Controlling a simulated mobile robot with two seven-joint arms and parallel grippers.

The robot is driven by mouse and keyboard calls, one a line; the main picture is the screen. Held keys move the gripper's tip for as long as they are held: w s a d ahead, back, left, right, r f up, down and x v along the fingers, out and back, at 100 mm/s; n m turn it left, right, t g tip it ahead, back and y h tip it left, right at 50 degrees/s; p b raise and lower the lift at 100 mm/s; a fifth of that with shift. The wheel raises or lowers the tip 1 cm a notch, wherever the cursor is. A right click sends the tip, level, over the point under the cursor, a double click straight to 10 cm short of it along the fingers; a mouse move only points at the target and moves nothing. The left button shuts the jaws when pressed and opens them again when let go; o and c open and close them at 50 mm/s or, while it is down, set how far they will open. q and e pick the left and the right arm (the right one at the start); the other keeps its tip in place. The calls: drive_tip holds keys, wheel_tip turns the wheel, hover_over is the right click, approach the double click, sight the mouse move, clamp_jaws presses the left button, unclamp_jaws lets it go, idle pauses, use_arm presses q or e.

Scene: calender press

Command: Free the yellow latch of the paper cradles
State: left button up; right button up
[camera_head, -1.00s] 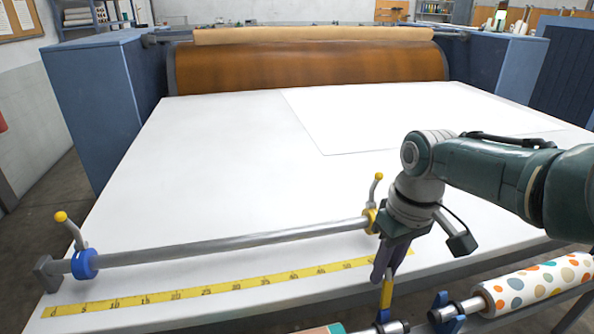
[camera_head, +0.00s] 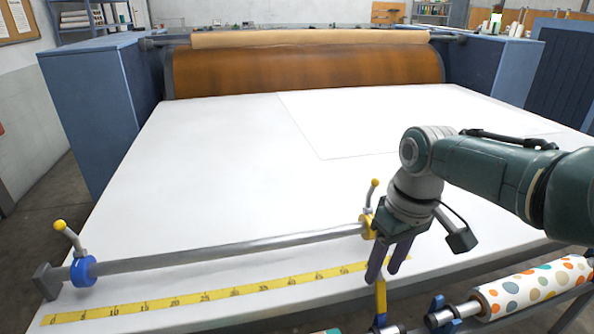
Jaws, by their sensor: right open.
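A yellow latch (camera_head: 381,296) stands upright at the table's near edge, by the paper cradles at the lower right. One blue cradle clip (camera_head: 440,308) shows by a roll of dotted paper (camera_head: 530,287). My right gripper (camera_head: 383,274) points down just over the latch. Its two dark purple fingers are apart, with the latch's top at their tips. Nothing shows held between them. Whether a finger touches the latch cannot be told. The latch's foot is near a blue part at the bottom edge. My left gripper is not in view.
A grey bar (camera_head: 225,250) with a blue collar (camera_head: 83,270) and yellow-knobbed levers lies across the white table (camera_head: 200,180). A yellow ruler (camera_head: 205,296) runs in front. A white sheet and the brown roller (camera_head: 310,68) are farther back.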

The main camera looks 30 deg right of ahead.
sight(385, 284)
use_arm(q)
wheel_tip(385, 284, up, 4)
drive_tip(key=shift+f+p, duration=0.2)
drive_tip(key=shift+p, duration=1.05)
use_arm(e)
wheel_tip(385, 284, up, 8)
drive_tip(key=shift+s+d+r, duration=0.15)
drive_tip(key=shift+s+d, duration=0.1)
drive_tip(key=shift+s, duration=0.1)
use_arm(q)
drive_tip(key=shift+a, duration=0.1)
